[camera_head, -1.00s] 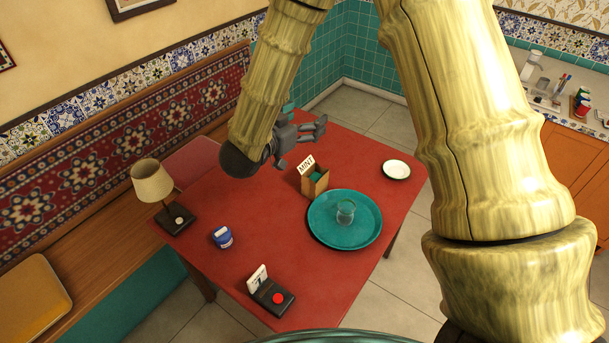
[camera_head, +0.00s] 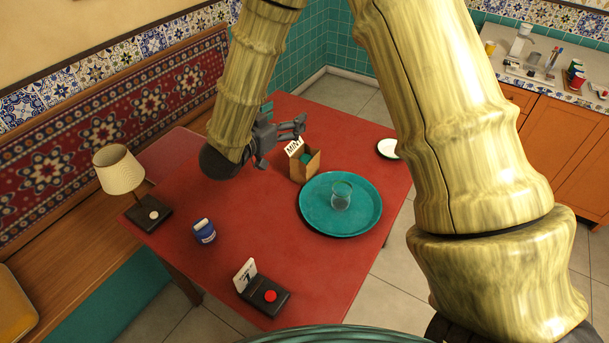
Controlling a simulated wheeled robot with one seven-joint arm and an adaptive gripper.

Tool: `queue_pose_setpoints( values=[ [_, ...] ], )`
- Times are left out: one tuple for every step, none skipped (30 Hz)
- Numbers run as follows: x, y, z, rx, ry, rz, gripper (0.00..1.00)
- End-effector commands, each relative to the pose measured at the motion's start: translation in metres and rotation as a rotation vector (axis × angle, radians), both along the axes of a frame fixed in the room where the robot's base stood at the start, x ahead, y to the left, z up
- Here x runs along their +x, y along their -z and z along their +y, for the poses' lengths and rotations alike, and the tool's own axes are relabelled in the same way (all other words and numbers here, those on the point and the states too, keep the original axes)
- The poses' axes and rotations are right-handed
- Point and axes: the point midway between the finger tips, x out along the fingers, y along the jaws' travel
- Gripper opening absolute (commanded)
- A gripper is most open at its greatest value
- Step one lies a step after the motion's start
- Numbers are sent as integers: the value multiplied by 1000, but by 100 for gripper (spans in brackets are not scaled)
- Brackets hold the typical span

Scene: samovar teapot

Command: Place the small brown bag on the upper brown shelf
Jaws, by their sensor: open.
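A small brown bag (camera_head: 304,167) stands upright on the red table (camera_head: 250,225), with green contents and a white card reading MINT at its top. My gripper (camera_head: 301,125) is open and empty. It is just behind the bag in the picture, with its fingers pointing right. I cannot tell its exact height above the table, and no contact with the bag shows. The upper brown shelf is not in view.
A teal tray (camera_head: 315,220) with a glass (camera_head: 341,195) is right of the bag. A white plate (camera_head: 388,148), a lamp (camera_head: 119,170), a blue jar (camera_head: 204,231) and a black button box (camera_head: 262,293) stand around. A cluttered counter (camera_head: 559,85) is far right.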

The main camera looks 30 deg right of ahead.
Motion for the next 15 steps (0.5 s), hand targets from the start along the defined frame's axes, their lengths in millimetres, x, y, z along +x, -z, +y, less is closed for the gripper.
queue_pose_setpoints(
  values=[
    [0, 20, 0, 0, 0, 0, 80],
    [0, 26, 0, 0, 0, 0, 80],
    [0, 33, -1, 0, 1, 0, 80],
    [0, 38, -1, 0, 1, 0, 80],
    [0, 44, -1, 0, 1, 0, 80],
    [0, 51, -1, 0, 2, 0, 80],
    [-1, 57, -1, 0, 2, 0, 80],
    [-1, 62, -1, 0, 2, 0, 80],
    [-1, 70, -2, 0, 2, 0, 80],
    [-1, 75, -2, 0, 2, 0, 80],
    [-1, 81, -2, 0, 3, 0, 80],
    [-1, 88, -2, 0, 3, 0, 80],
    [-1, 93, -2, 0, 3, 0, 80],
    [-1, 99, -2, 0, 3, 0, 80],
    [-1, 106, -2, 0, 3, 0, 80]
  ],
)
